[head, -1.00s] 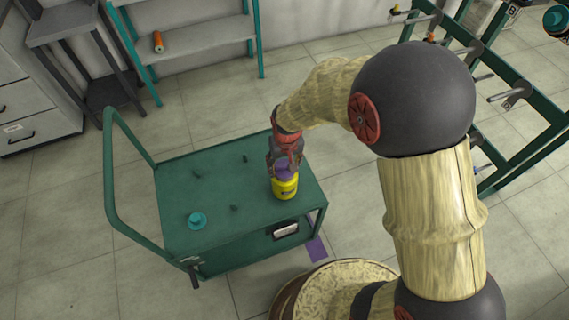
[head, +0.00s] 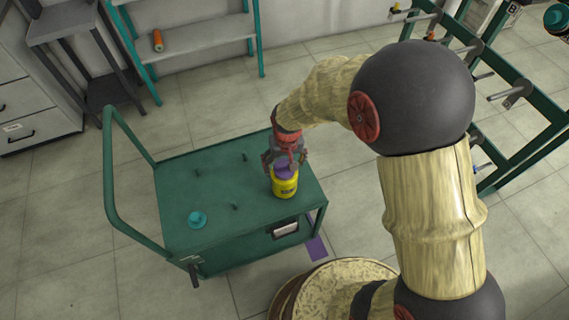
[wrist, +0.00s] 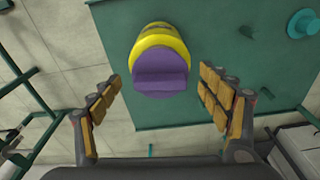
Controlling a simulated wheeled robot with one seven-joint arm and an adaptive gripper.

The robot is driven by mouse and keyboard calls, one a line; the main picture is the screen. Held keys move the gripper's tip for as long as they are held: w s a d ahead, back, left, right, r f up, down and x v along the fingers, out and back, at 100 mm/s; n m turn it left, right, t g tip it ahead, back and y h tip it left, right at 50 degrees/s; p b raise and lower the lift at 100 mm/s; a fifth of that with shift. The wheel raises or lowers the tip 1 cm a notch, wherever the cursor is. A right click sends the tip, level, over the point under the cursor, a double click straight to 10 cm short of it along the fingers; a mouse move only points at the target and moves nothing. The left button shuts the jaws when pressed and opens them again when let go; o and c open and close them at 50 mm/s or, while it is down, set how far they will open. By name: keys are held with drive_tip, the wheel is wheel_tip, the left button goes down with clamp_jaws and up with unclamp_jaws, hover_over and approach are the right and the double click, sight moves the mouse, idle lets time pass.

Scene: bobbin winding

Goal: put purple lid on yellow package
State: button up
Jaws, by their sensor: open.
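The yellow package (head: 285,187) stands upright on the green cart near its right side. The purple lid (head: 285,170) sits on top of it. In the wrist view the purple lid (wrist: 160,72) lies against the end of the yellow package (wrist: 160,38), with its raised grip facing me. My gripper (head: 286,160) is just above the lid. In the wrist view my gripper (wrist: 160,95) has its fingers spread wide on either side, apart from the lid, with nothing between the tips. I cannot tell how firmly the lid is seated.
The green cart (head: 225,205) has a teal spool-like piece (head: 197,219) at its front left and several short pegs. Its handle (head: 111,170) rises at the left. A peg rack (head: 520,70) stands at the right. The middle of the cart top is mostly clear.

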wheel_tip(320, 180, up, 12)
drive_tip(key=s, duration=0.1)
drive_tip(key=shift+s+d, duration=0.15)
drive_tip(key=shift+s, duration=0.05)
idle(0.4)
drive_tip(key=s+d+r+m+t, duration=0.1)
drive_tip(key=s+d+r+t, duration=0.1)
drive_tip(key=s+d+r, duration=0.5)
drive_tip(key=s+d+r+m+t, duration=0.1)
drive_tip(key=s+d+r+t, duration=0.1)
drive_tip(key=s+d+r, duration=0.5)
drive_tip(key=s+r, duration=0.3)
drive_tip(key=s, duration=0.1)
drive_tip(key=shift+s+r, duration=0.25)
drive_tip(key=shift+r, duration=0.15)
drive_tip(key=shift+a, duration=0.1)
drive_tip(key=shift+c, duration=1)
